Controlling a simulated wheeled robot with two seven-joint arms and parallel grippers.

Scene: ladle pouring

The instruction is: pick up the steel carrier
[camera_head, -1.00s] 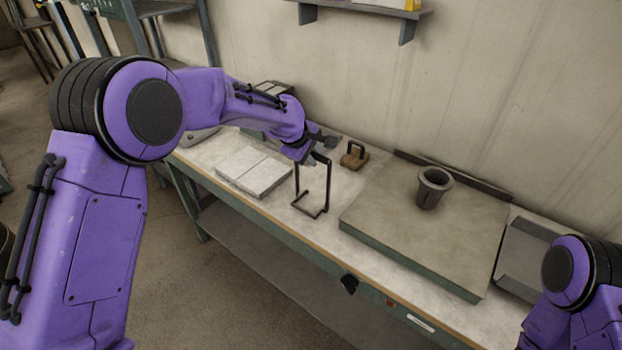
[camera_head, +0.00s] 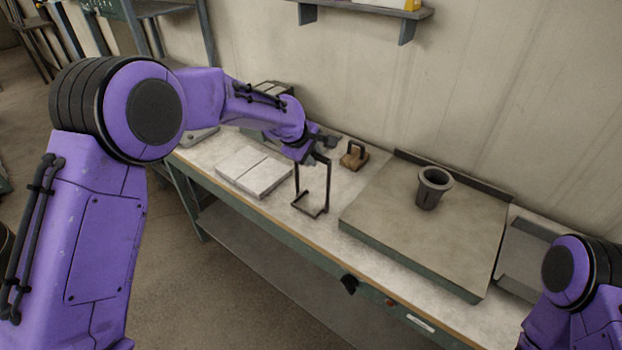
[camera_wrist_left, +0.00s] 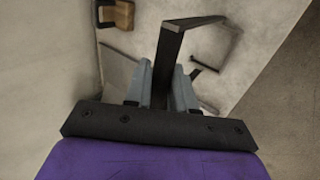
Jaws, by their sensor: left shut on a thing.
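The steel carrier (camera_head: 298,190) is a dark thin frame with uprights and a foot-like base, standing upright at the bench's front part in the head view. My left gripper (camera_head: 322,152) is at its top and shut on it. In the left wrist view the carrier's bar (camera_wrist_left: 165,65) runs between the two grey fingers (camera_wrist_left: 162,84). I cannot tell whether its base touches the bench. Of my right arm only a purple link shows at the lower right of the head view; its gripper is not in view.
A grey plate (camera_head: 390,225) with a dark cup-shaped vessel (camera_head: 432,190) on it is right of the carrier. Pale flat slabs (camera_head: 253,172) lie to its left. A wooden block with a dark handle (camera_head: 354,156) stands behind. A grey tray (camera_head: 522,256) is at the right.

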